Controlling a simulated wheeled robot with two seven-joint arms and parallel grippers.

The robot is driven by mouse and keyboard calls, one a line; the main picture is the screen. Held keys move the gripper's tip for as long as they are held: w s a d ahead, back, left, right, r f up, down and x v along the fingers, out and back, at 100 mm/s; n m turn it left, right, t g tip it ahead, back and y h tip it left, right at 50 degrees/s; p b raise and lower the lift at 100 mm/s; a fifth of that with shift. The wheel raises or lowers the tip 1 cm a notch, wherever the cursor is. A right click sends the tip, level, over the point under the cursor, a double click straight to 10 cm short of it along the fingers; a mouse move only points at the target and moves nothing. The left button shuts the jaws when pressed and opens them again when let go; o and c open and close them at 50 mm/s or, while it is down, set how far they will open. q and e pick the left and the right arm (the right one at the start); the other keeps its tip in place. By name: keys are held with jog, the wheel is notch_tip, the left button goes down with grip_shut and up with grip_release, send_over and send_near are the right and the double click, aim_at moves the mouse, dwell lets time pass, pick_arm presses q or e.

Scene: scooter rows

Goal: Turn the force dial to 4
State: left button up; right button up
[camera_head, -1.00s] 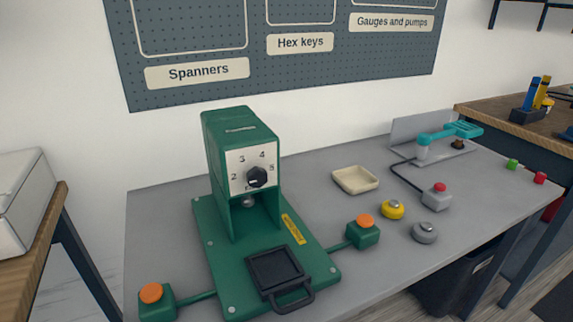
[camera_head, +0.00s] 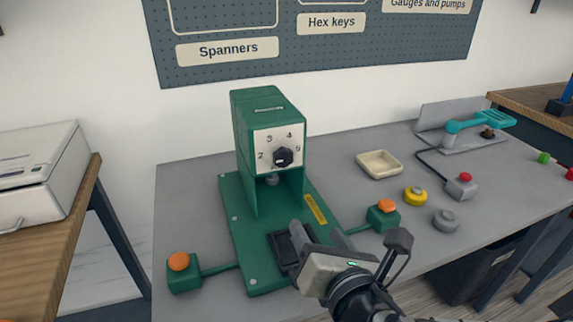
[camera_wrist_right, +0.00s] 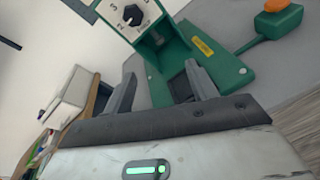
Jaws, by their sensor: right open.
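The green press (camera_head: 265,110) stands on the grey bench. Its white dial plate (camera_head: 266,138) faces me, with 2, 3, 4 and 5 readable around the black force dial (camera_head: 283,157). I cannot read for sure which number the dial points to. The dial also shows at the top of the right wrist view (camera_wrist_right: 132,15). My right gripper (camera_head: 319,234) is open and empty, in front of and below the dial, over the front of the press base. Its two fingers show apart in the wrist view (camera_wrist_right: 161,76). My left gripper is not in view.
Orange-topped green buttons stand left (camera_head: 179,262) and right (camera_head: 386,206) of the press base. A black tray with a handle, partly hidden by my gripper, lies on the base. A cream dish (camera_head: 379,164), a yellow knob (camera_head: 415,196) and a grey knob (camera_head: 446,220) sit to the right.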

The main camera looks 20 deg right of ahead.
notch_tip(320, 180, up, 3)
jog(key=n+t+y, duration=0.1)
jog(key=n+t, duration=0.1)
jog(key=n, duration=0.5)
jog(key=n+b, duration=0.1)
jog(key=b, duration=0.6)
send_near(285, 160)
jog(key=shift+t, duration=0.3)
jog(key=w, duration=0.4)
jog(key=w+p, duration=0.1)
jog(key=w, duration=0.4)
jog(key=shift+f, duration=0.2)
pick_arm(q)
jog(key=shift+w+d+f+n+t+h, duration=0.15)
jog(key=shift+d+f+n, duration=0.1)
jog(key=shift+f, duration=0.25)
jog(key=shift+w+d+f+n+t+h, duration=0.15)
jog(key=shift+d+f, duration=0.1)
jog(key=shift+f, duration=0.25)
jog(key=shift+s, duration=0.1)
pick_arm(e)
jog(key=c, duration=1)
